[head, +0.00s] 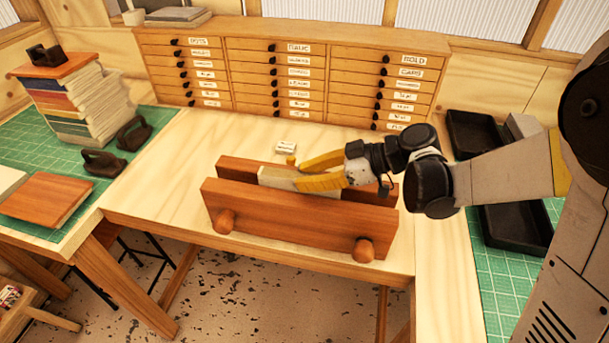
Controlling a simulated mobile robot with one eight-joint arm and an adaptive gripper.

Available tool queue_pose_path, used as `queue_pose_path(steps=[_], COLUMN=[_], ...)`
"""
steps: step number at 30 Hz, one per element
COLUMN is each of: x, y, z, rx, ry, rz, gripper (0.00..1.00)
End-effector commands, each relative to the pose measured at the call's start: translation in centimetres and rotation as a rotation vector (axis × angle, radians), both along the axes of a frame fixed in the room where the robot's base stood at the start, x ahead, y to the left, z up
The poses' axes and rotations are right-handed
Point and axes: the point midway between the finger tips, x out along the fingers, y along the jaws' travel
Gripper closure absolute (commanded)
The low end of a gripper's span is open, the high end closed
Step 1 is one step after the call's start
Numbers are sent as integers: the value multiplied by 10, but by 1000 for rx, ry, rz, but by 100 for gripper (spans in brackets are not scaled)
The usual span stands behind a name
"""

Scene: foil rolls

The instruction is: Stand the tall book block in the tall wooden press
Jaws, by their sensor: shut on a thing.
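The wooden press (300,222) stands on the light wooden table, with two long reddish boards and two round wooden knobs on its front. A pale book block (275,179) shows its upper part between the two boards; its lower part is hidden behind the front board. My gripper (300,173) reaches in from the right, its yellow fingers shut on the block just above the boards. I cannot tell whether the block touches the bottom of the press.
A small white block (286,147) lies behind the press. A labelled drawer cabinet (290,75) lines the back. Black trays (515,228) lie at right.

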Motion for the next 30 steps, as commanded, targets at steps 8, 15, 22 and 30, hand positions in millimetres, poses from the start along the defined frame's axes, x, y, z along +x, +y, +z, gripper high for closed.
queue_pose_path(steps=[8,15,22,30], x=[0,0,0,0], y=[0,0,0,0], z=[-4,-8,-8,-8], rx=[1,1,1,-1], ry=[0,0,0,0], rz=[0,0,0,0], gripper=[100,100,54,54])
